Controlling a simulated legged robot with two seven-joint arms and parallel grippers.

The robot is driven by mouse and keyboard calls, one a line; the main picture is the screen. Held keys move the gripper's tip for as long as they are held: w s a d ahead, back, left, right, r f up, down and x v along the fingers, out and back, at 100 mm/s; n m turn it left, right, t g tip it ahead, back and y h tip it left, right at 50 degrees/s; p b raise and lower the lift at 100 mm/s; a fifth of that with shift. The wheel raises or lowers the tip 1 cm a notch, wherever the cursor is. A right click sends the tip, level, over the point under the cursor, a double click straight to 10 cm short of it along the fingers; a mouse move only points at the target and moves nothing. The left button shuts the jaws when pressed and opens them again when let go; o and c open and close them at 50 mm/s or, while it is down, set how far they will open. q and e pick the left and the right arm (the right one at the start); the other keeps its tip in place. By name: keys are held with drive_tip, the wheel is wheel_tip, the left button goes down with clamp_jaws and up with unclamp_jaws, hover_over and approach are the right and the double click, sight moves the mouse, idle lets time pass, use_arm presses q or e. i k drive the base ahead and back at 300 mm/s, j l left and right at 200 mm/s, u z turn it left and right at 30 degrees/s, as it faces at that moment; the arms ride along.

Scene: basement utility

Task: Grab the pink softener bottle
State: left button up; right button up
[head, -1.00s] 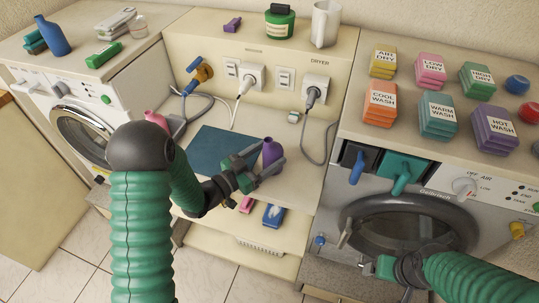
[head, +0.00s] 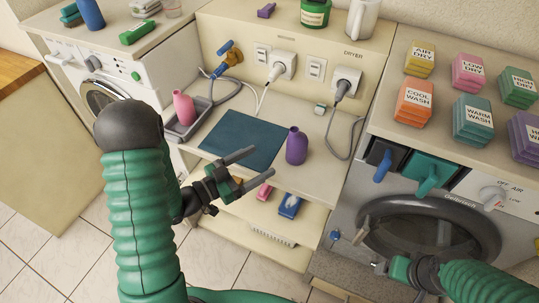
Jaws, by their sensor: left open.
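The pink softener bottle (head: 184,107) stands upright in a shallow grey tray (head: 201,128) at the left of the middle counter. My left gripper (head: 248,170) is open and empty, in front of the counter. Its fingers point right, toward the purple bottle (head: 297,146), with a gap between. The pink bottle is farther back and to the left of the gripper, apart from it. My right gripper (head: 380,264) is low in front of the dryer door at the right; its fingers are too small and dark to tell their state.
A dark teal mat (head: 243,140) lies between the tray and the purple bottle. Plugs and grey cords (head: 345,125) hang behind. A lower shelf (head: 270,215) holds a pink and a blue item. Labelled stacks (head: 414,103) stand on the dryer (head: 352,200).

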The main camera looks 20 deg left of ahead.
sight(184, 106)
drive_tip(key=u, duration=1.45)
